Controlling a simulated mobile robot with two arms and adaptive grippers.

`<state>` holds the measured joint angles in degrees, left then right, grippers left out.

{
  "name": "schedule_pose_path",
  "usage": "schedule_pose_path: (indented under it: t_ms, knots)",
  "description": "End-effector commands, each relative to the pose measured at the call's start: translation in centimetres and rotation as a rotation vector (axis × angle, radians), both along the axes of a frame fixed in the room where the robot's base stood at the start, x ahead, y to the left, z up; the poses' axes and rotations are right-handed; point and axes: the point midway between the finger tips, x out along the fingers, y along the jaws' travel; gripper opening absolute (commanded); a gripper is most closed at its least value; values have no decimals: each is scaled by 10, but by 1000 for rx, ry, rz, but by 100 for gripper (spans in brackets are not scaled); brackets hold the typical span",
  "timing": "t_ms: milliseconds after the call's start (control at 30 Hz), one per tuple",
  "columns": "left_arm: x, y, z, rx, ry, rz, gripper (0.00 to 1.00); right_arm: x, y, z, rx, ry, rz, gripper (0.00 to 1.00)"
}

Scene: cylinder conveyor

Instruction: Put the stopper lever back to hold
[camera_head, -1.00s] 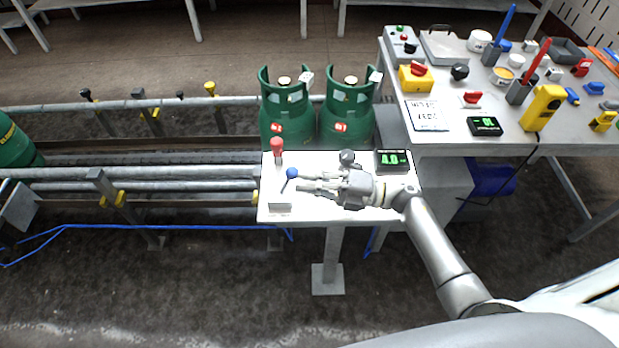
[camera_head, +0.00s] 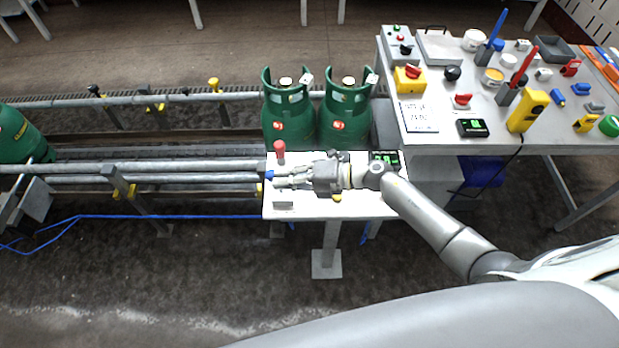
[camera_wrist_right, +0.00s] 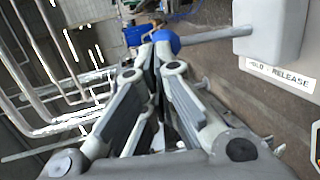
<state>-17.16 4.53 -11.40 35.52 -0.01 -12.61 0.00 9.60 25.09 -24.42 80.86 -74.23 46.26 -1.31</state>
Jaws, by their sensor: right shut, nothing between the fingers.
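The stopper lever has a blue ball knob (camera_head: 269,175) and a grey rod (camera_wrist_right: 215,35). In the right wrist view the rod comes out of a white box (camera_wrist_right: 268,30) with a HOLD / RELEASE label (camera_wrist_right: 283,75). The knob (camera_wrist_right: 168,42) is on the HOLD side of that label, at the tips of my fingers. My right gripper (camera_head: 280,178) is shut with nothing between its fingers. Its fingertips are beside the knob; whether they touch it is unclear. The gripper hides part of the lever in the head view. My left gripper is not in view.
A red-knobbed lever (camera_head: 280,152) stands just behind the gripper on the white panel (camera_head: 330,208). A green-digit display (camera_head: 384,158) is by my wrist. Two green cylinders (camera_head: 288,118) stand behind the panel. A cluttered table (camera_head: 425,145) is at right; conveyor rails (camera_head: 150,168) run left.

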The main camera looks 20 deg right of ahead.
Motion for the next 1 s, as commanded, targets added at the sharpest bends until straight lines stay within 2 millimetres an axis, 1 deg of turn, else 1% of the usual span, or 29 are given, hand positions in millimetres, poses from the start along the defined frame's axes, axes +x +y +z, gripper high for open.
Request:
schedule_pose_path:
  t_ms: [133,400,1000]
  knots:
    - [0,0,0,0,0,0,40,2,9,0,0,-1,1,0]
    - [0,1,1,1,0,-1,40,5,18,0,1,1,1,0]
    - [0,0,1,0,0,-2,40,5,21,2,5,-1,3,0]
